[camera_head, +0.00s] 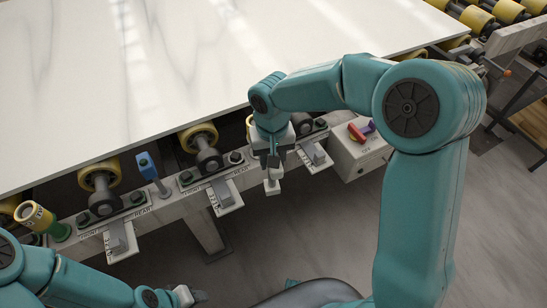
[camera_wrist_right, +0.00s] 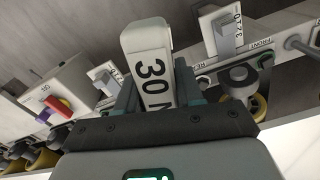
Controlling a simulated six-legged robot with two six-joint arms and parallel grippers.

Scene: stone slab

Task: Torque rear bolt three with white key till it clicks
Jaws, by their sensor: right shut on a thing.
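My right gripper (camera_head: 272,158) is shut on a white key (camera_head: 272,185), which hangs in front of the conveyor's rail. The rail has "FRONT" and "REAR" labels. The arm and gripper partly hide the mount behind them; I cannot tell if the key touches a bolt. My left gripper (camera_head: 196,296) is low in view, its jaw opening unclear.
A pale box (camera_head: 362,152) carries a red and purple knob (camera_head: 361,131). Small brackets (camera_head: 226,196) jut from the rail. A white slab (camera_head: 190,65) covers the rollers.

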